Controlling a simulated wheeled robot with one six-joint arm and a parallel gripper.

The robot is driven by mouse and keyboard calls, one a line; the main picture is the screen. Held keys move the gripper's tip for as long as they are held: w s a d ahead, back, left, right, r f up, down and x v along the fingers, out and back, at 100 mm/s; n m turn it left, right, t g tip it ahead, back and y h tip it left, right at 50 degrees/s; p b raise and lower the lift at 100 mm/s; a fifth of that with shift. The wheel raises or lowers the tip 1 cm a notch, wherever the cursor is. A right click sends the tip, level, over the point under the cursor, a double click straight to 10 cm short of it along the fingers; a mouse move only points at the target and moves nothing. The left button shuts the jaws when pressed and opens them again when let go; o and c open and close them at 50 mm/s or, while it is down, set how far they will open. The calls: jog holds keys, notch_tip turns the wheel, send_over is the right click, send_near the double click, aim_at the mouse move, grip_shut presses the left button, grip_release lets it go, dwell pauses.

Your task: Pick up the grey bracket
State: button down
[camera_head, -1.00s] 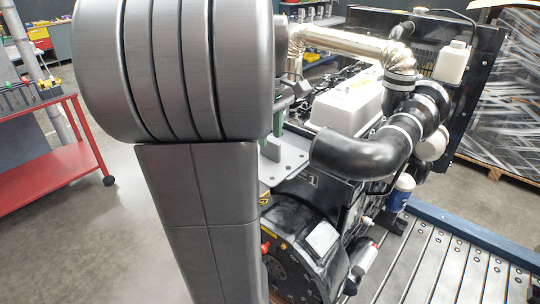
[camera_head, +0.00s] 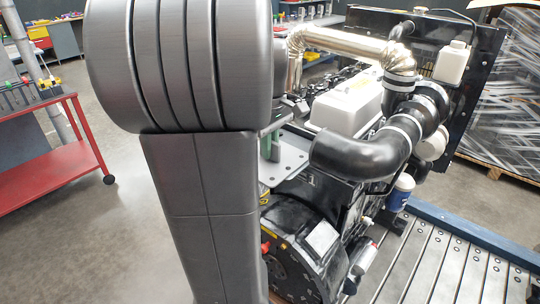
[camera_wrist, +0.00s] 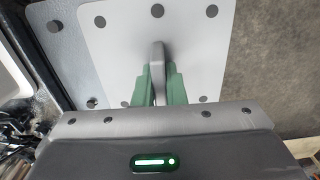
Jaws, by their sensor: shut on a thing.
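The grey bracket (camera_wrist: 205,45) is a flat light grey plate with dark round holes or bolt heads and an upright fin. In the wrist view my gripper (camera_wrist: 158,88) has its green fingers shut on the fin, one on each side. In the head view the bracket's plate (camera_head: 288,162) shows at the near upper end of the engine, just right of my arm. A green finger of my gripper (camera_head: 270,148) stands over it. My arm hides the plate's left part. I cannot tell whether the plate touches what lies below.
The black diesel engine (camera_head: 330,205) stands on a slatted metal stand (camera_head: 440,262). A thick black hose (camera_head: 360,155) curves close to the bracket's right. A red trolley (camera_head: 50,175) stands at left, with open floor between it and my arm. A wrapped pallet load (camera_head: 505,100) is behind right.

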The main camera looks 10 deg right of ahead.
notch_tip(320, 180, up, 9)
jog(key=shift+w+d+r, duration=0.1)
jog(key=shift+d+r, duration=0.05)
jog(key=shift+r, duration=0.05)
jog(key=p, duration=0.6)
send_over(284, 149)
notch_tip(284, 149, down, 5)
jog(key=shift+r, duration=0.1)
jog(key=shift+f, duration=0.3)
jog(key=shift+r+p, duration=0.35)
jog(key=shift+r, duration=0.05)
jog(key=shift+f, duration=0.35)
jog(key=shift+f+b, duration=0.7)
jog(key=shift+f, duration=0.1)
jog(key=shift+f, duration=0.4)
dwell(0.5)
